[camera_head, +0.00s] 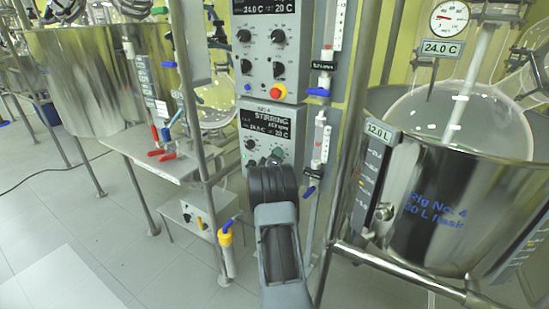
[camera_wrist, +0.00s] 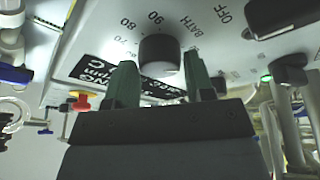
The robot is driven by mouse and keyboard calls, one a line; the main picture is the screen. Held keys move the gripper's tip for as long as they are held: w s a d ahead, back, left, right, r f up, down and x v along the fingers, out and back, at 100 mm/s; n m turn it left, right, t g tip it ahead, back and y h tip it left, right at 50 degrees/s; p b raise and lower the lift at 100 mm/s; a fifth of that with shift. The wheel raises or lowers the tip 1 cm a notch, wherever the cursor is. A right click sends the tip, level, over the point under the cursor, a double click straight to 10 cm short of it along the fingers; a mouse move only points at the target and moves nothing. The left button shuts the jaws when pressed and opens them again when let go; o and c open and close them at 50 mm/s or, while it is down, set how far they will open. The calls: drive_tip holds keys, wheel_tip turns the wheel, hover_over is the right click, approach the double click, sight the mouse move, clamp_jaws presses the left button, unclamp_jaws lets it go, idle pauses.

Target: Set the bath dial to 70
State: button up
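The bath dial (camera_wrist: 160,52) is a dark round knob on a pale panel in the wrist view. Numbers 70, 80 and 90 are printed around it, with the word BATH beside it. I cannot make out its pointer mark. My gripper (camera_wrist: 158,62) has two green fingers standing apart, one on each side of the dial. I cannot tell whether they touch it. In the head view, my gripper (camera_head: 276,158) is at the lower grey control box (camera_head: 268,122), and my arm hides part of that box's front, including the dial.
A black knob (camera_wrist: 285,14) near OFF and a green light lie right of the dial. A dark display (camera_wrist: 95,75) is behind the fingers. An upper control box (camera_head: 268,50) is above. A steel bath with a glass flask (camera_head: 440,190) stands right. Thin posts and tubing flank the box.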

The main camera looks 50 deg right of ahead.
drive_tip(key=c, duration=0.5)
drive_tip(key=shift+f+m+b, duration=0.15)
drive_tip(key=shift+m+b, duration=0.15)
drive_tip(key=shift+b, duration=0.25)
